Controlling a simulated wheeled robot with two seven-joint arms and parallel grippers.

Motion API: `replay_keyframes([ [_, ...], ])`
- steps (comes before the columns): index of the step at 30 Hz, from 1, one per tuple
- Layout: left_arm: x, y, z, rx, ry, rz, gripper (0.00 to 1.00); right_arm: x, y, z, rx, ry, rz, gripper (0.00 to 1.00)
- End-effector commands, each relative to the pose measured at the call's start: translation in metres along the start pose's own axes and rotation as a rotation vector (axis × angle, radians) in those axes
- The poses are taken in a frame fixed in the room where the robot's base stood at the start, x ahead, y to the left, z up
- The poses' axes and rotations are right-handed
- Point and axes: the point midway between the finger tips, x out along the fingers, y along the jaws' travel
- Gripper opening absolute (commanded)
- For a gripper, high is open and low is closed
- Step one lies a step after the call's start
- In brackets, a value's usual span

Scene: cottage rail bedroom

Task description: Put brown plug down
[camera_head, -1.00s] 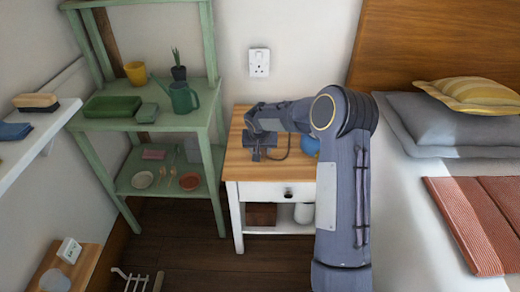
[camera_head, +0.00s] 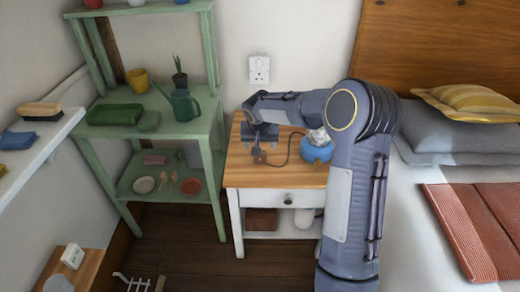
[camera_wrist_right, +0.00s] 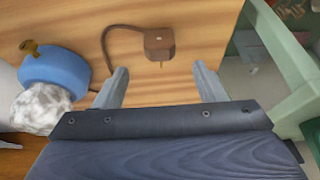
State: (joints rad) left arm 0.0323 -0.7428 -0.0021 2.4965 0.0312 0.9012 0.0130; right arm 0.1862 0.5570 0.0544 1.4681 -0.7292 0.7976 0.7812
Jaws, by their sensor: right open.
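The brown plug (camera_wrist_right: 160,43) lies on the wooden top of the nightstand (camera_head: 245,176), with its brown cord curving away from it. In the head view the plug (camera_head: 259,157) shows just below my right gripper (camera_head: 261,143). In the right wrist view my right gripper (camera_wrist_right: 162,85) has its two fingers spread wide apart. The plug sits beyond the fingertips, between their lines and clear of both. My left gripper is not in view.
A blue lamp base (camera_head: 316,150) with a whitish, rough part stands to the right on the nightstand. A wall socket (camera_head: 259,69) is above. A green shelf (camera_head: 150,130) with pots and a watering can (camera_head: 182,103) stands left. The bed (camera_head: 440,215) is right.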

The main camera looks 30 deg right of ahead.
Motion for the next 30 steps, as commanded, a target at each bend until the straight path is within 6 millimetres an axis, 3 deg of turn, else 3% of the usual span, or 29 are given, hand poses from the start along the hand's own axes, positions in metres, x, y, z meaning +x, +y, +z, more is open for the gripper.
replay_keyframes([
  [3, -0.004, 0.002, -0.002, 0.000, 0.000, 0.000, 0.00, -0.023, 0.000, -0.001, 0.000, 0.003, -0.001, 0.65],
  [10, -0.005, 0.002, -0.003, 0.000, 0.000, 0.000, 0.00, -0.046, 0.002, 0.002, -0.003, -0.001, -0.005, 0.65],
  [14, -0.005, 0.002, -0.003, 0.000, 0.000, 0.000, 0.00, -0.082, 0.013, 0.022, -0.025, -0.011, -0.046, 0.65],
  [17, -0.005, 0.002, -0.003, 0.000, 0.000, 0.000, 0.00, -0.125, 0.026, 0.059, -0.063, -0.027, -0.111, 0.65],
  [21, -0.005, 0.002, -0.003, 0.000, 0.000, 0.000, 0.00, -0.180, 0.044, 0.134, -0.129, -0.045, -0.235, 0.65],
  [25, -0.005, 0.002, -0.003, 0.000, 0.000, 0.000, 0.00, -0.210, 0.054, 0.207, -0.190, -0.047, -0.356, 0.65],
  [30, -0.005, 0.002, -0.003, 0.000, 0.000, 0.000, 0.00, -0.223, 0.054, 0.280, -0.254, -0.035, -0.485, 0.65],
])
